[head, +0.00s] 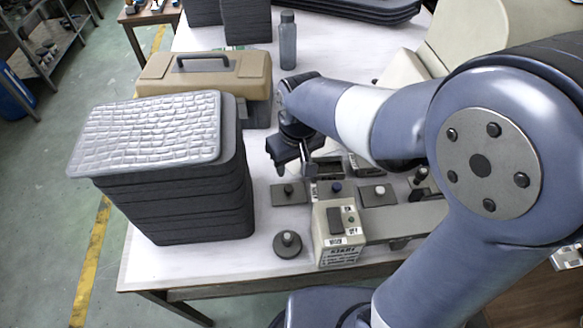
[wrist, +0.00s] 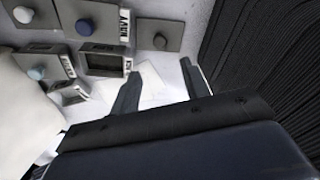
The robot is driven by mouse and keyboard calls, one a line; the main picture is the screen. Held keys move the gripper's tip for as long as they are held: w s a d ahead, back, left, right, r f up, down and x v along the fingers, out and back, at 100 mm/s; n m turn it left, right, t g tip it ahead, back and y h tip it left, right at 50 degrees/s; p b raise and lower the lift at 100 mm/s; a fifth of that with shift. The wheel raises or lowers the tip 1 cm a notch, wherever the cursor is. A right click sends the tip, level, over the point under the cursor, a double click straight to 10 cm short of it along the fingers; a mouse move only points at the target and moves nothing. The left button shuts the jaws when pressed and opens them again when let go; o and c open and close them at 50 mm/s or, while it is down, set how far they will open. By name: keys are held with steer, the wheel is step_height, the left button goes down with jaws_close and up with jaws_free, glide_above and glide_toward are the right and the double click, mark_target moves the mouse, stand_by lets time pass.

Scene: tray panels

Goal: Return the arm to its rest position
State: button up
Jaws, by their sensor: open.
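My gripper (head: 292,165) hangs over the white table (head: 155,258), just right of the stack of dark trays. Its jaws point down toward the table. In the wrist view my gripper (wrist: 158,80) shows two dark fingers well apart, with only the white table and pale paper between them. It holds nothing. My arm reaches in from the right side of the head view, bent at the elbow, and hides part of the table behind it.
A tall stack of dark trays (head: 180,205) with a silvery quilted top stands left of my gripper. Behind are a tan toolbox (head: 215,85) and a grey bottle (head: 288,42). Button panels (head: 377,194) and a beige control box (head: 338,235) stand right and in front.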

mark_target(289, 188)
steer(key=shift+r, duration=0.2)
steer(key=shift+f, duration=0.1)
steer(key=f, duration=0.4)
steer(key=w+f, duration=0.1)
steer(key=f, duration=0.3)
steer(key=a+f, duration=0.1)
steer(key=f, duration=0.3)
steer(key=shift+w+b, duration=0.25)
steer(key=shift+b, duration=0.15)
steer(key=shift+r, duration=0.95)
steer(key=shift+f, duration=0.1)
